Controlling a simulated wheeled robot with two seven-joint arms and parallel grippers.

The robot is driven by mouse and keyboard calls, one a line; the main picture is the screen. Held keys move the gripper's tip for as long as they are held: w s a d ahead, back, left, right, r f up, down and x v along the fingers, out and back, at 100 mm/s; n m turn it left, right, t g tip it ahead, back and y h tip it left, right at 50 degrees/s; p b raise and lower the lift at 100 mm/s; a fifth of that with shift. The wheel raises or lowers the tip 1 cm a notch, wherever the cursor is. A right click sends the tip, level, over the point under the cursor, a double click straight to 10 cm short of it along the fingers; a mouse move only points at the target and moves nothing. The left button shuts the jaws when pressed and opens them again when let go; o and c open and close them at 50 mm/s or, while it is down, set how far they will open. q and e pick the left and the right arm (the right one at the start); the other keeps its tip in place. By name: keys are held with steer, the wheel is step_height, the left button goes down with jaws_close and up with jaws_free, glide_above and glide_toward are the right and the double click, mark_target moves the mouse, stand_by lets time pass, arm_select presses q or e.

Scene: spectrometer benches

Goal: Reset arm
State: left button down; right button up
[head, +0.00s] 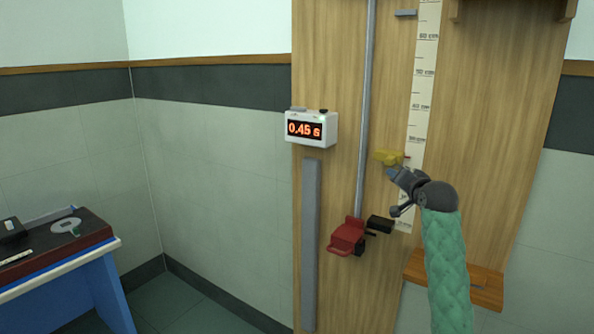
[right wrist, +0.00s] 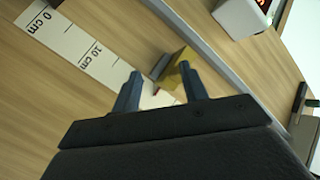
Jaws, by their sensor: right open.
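My right gripper (head: 393,174) is raised in front of the wooden board, just below and beside a small yellow block (head: 388,157). In the right wrist view my right gripper (right wrist: 161,88) has its two fingers apart, with the yellow block (right wrist: 177,68) near the right fingertip. I cannot tell whether they touch. The block sits beside the white ruler strip (head: 424,75). A red clamp-like piece (head: 347,238) is low on the metal rod (head: 364,110), with a black piece (head: 380,224) to its right. My left gripper is not in view.
A timer box (head: 312,129) on the board's left edge reads 0.45 s. A small wooden shelf (head: 455,281) juts out at lower right. A blue-framed table (head: 100,262) with a dark top stands at left. The floor between table and board is clear.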

steer(key=s+a+f+n+g+h, duration=0.1)
steer(key=s+a+f+n+g, duration=0.35)
steer(key=f, duration=1.05)
steer(key=s+a+f+n+g, duration=0.1)
steer(key=s+f, duration=0.6)
steer(key=f, duration=0.7)
steer(key=s+a+f+n+g+h, duration=0.1)
steer(key=s+a+f+n+g, duration=0.35)
steer(key=f, duration=1.05)
steer(key=s+a+f+m+g, duration=0.2)
steer(key=s+f, duration=1.7)
steer(key=s, duration=0.3)
steer(key=s+f+g, duration=0.1)
steer(key=s+f, duration=0.2)
steer(key=s, duration=0.4)
steer(key=s+a+f+g, duration=0.1)
steer(key=s+f, duration=0.2)
steer(key=s, duration=0.4)
steer(key=s+f, duration=0.3)
steer(key=s, duration=0.4)
steer(key=shift+a+f+g+y, duration=0.15)
steer(key=shift+f+g+y, duration=0.15)
steer(key=shift+g+y, duration=0.1)
